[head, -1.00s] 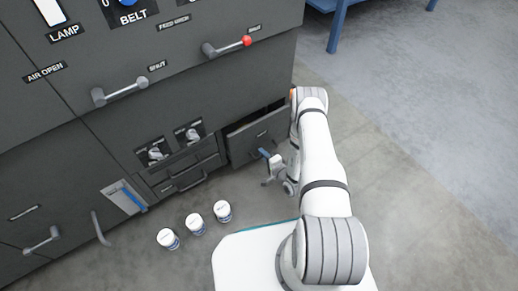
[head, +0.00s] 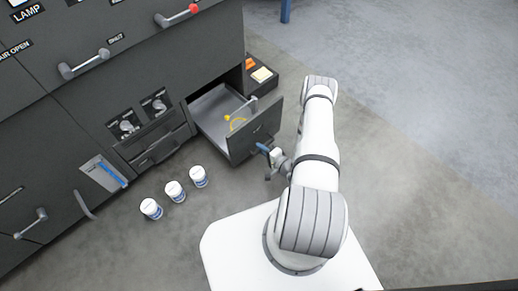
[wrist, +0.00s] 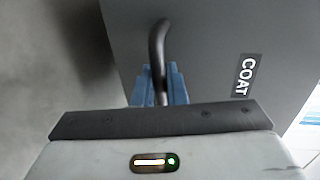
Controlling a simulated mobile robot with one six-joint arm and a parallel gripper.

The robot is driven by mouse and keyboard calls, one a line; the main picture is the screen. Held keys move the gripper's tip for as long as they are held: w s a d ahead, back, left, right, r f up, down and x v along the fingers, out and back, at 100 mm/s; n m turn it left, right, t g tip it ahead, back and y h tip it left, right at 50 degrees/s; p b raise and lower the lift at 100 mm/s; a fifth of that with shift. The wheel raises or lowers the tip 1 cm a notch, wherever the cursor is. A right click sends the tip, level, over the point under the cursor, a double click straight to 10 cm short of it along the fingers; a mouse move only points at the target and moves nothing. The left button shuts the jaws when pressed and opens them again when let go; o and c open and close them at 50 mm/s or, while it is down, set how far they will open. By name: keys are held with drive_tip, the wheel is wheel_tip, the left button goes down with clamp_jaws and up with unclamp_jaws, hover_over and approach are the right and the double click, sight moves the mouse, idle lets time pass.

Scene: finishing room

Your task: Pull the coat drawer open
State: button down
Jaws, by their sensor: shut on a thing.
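The coat drawer (head: 245,146) is pulled well out of the dark cabinet in the head view. Its pale inside shows, with a small yellow thing (head: 236,123) lying in it. In the wrist view the drawer front (wrist: 215,45) carries the label COAT (wrist: 245,76) and a dark curved handle (wrist: 157,45). My gripper (head: 270,152) is at the drawer front in the head view. Its blue fingers (wrist: 160,88) are shut on the handle in the wrist view. The handle's lower part is hidden between the fingers and behind the gripper body.
Several white jars, among them one jar (head: 198,176), stand on the floor left of the drawer. The dark cabinet (head: 130,75) has levers and knobs. A dark tray (head: 262,76) with a pale block sits behind the drawer. Floor to the right is clear.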

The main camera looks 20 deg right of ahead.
drive_tip(key=c, duration=1.6)
unclamp_jaws()
